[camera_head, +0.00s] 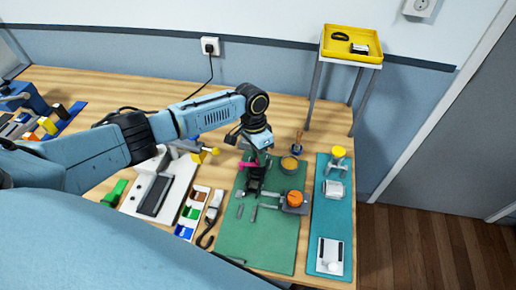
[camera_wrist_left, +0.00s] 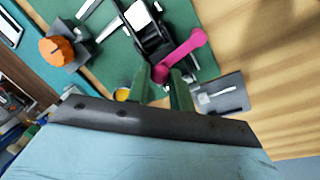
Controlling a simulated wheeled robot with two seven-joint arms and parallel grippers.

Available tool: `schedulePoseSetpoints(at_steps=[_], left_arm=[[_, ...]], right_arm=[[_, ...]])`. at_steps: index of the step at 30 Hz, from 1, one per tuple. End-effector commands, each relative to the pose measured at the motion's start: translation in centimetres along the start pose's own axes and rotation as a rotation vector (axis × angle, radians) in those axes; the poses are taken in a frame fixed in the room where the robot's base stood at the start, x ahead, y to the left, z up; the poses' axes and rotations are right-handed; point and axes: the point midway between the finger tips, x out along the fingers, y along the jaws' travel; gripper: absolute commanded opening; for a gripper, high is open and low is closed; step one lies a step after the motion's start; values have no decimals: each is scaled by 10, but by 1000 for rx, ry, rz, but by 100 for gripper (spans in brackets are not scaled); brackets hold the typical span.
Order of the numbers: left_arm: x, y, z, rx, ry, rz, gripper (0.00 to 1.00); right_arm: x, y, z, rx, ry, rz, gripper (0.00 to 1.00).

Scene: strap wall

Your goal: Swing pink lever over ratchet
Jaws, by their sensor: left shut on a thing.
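The black ratchet (camera_head: 254,184) stands on the green mat (camera_head: 262,240) in the head view. It also shows at the top of the left wrist view (camera_wrist_left: 150,35). The pink lever (camera_wrist_left: 188,54) lies across the ratchet's side, with one round end between my left fingertips. A bit of the lever shows left of my gripper in the head view (camera_head: 246,164). My left gripper (camera_wrist_left: 161,80) is shut on the lever's near end. In the head view my left gripper (camera_head: 259,158) partly hides the ratchet and lever. My right gripper is not in view.
An orange round knob (camera_head: 295,198) on a grey block sits right of the ratchet. A yellow-brown bowl (camera_head: 289,164) stands behind it. A teal mat (camera_head: 328,226) with small fixtures lies at right. A white device (camera_head: 160,190) and coloured blocks lie at left.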

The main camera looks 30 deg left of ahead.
Motion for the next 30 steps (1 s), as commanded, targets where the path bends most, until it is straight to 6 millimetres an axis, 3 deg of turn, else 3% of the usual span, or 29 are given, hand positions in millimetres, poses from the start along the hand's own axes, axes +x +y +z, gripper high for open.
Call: schedulePoseSetpoints(at_steps=[12,26,27,30], left_arm=[[0,8,4,174,-30,0,0],[0,8,5,191,-34,0,0],[0,8,5,191,-34,0,23],[1,8,5,190,-34,0,36]], right_arm=[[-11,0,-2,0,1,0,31],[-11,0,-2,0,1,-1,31],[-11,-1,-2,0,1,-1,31],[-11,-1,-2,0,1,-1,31]])
